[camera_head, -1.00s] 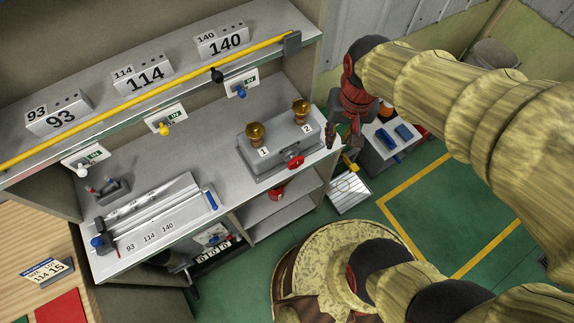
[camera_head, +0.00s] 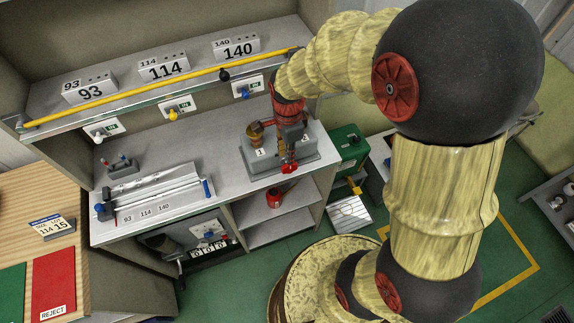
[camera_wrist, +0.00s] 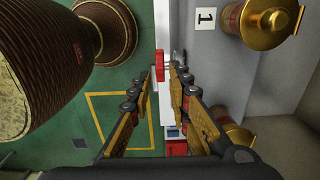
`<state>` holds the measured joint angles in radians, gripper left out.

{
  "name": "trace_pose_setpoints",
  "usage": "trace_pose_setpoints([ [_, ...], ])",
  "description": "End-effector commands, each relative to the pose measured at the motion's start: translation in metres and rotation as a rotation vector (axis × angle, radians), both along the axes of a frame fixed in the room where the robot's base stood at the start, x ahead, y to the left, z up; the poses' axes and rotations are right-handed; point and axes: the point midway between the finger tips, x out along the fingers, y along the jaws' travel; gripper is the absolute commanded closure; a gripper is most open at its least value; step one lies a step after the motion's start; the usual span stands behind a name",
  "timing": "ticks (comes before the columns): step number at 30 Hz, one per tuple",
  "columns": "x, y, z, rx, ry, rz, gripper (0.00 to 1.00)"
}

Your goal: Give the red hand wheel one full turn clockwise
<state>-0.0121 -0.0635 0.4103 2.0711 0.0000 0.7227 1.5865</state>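The red hand wheel (camera_head: 290,168) is on the front of the grey block (camera_head: 255,173) at the bench's front edge. My gripper (camera_head: 287,154) points down at the wheel from above and partly hides the block. In the wrist view, the wheel (camera_wrist: 159,66) is edge-on near the gap between my fingertips (camera_wrist: 161,76). The fingers are spread with nothing clamped between them. I cannot tell whether a fingertip touches the wheel.
Brass knob 1 (camera_wrist: 268,20) and a second brass knob (camera_wrist: 237,138) stand on the block close to my fingers. A yellow rod (camera_head: 160,88) lies along the upper shelf. A red container (camera_head: 273,199) sits on the shelf below. A green box (camera_head: 348,150) is right of the bench.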

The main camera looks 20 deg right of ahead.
Motion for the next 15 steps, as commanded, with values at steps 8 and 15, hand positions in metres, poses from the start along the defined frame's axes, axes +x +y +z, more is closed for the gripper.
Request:
trace_pose_setpoints([
  [8,-0.001,0.0,-0.044,0.0,0.004,0.002,0.81],
  [15,-0.001,0.0,-0.068,0.0,0.002,0.003,0.81],
])
